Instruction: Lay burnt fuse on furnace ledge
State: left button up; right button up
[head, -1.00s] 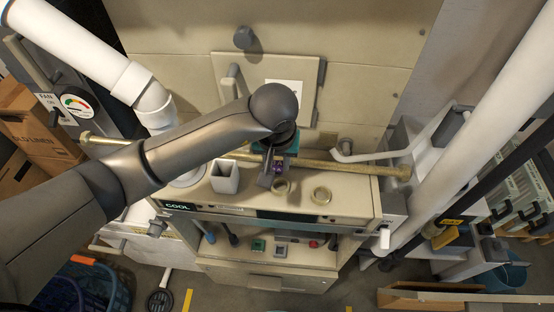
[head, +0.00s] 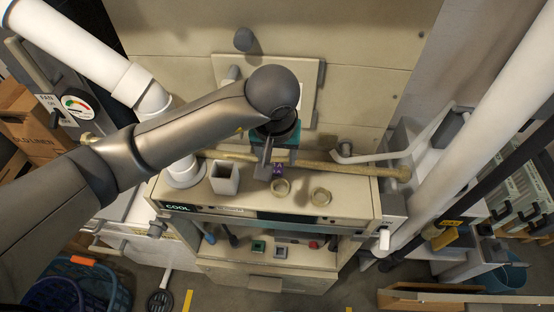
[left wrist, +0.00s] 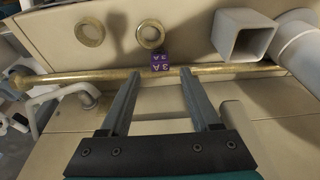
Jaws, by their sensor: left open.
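The fuse is a small purple cube marked 3A (head: 278,170). It rests on the cream furnace ledge (head: 350,203), just behind a brass ring (head: 281,187). In the left wrist view the fuse (left wrist: 160,62) shows beyond my left fingertips, in the gap between them, by the brass rod. My left gripper (head: 275,164) is open and empty, over the back of the ledge. Its fingers (left wrist: 158,72) stand apart and do not appear to touch the fuse. My right gripper is not in view.
A second brass ring (head: 320,196) lies to the right, and a square grey cup (head: 225,178) stands to the left. A long brass rod (head: 340,167) runs along the back. A white pipe (head: 184,170) stands at the ledge's left end. The ledge's right part is bare.

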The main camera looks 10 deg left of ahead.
pick_arm(q)
jog(key=v, duration=0.8)
